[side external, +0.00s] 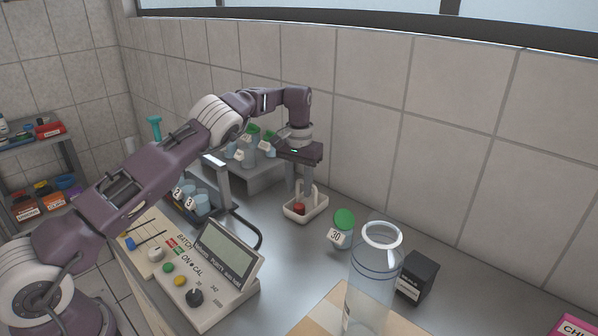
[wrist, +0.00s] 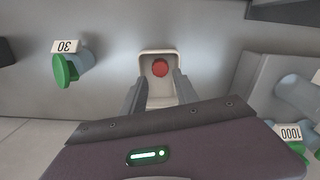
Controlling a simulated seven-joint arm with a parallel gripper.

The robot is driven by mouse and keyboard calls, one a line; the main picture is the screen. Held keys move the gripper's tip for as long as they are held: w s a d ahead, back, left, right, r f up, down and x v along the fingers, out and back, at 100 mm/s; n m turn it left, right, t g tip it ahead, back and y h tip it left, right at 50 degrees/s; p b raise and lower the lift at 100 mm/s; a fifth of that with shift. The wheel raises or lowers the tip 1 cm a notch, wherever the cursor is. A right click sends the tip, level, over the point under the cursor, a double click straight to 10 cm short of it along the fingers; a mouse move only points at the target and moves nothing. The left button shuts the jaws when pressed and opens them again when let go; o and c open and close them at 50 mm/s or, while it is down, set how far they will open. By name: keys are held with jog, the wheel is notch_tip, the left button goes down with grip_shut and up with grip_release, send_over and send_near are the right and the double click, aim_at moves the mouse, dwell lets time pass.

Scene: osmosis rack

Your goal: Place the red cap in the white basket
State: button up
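The red cap (side external: 299,209) lies inside the small white basket (side external: 318,211) on the steel bench. In the wrist view the red cap (wrist: 160,68) shows as a round disc in the far part of the white basket (wrist: 145,56), with the rim around it. My gripper (side external: 306,190) points down just above the basket. Its fingers are apart in the wrist view (wrist: 159,84), one on each side, with a clear gap between them and nothing held. The fingers hide part of the basket's sides.
A green-lidded container labelled 30 (side external: 343,230) stands right of the basket. A clear bottle (side external: 370,285) and a black box (side external: 417,274) stand nearer the camera. A control unit (side external: 215,270) is at the front left. Several green-lidded containers (side external: 250,145) stand on a raised shelf behind.

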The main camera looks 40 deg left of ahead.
jog(key=shift+r, duration=2.85)
notch_tip(320, 180, up, 12)
jog(key=n+t, duration=0.2)
send_over(299, 206)
jog(key=s+a, duration=0.1)
jog(key=s, duration=0.1)
jog(key=s+d+r+t+h, duration=0.1)
jog(key=s+d+r, duration=0.2)
jog(key=s+r, duration=0.6)
jog(key=s+d+m+t, duration=0.1)
jog(key=s+d, duration=0.3)
jog(key=s, duration=0.7)
jog(key=s+d+m+t, duration=0.15)
jog(key=s+d, duration=0.25)
jog(key=s, duration=0.6)
jog(key=s+d+f+m+y, duration=0.1)
jog(key=s+f+m, duration=0.1)
jog(key=s+f, duration=0.5)
jog(key=s, duration=0.3)
jog(key=shift+d+f, duration=0.2)
jog(key=shift+d, duration=0.1)
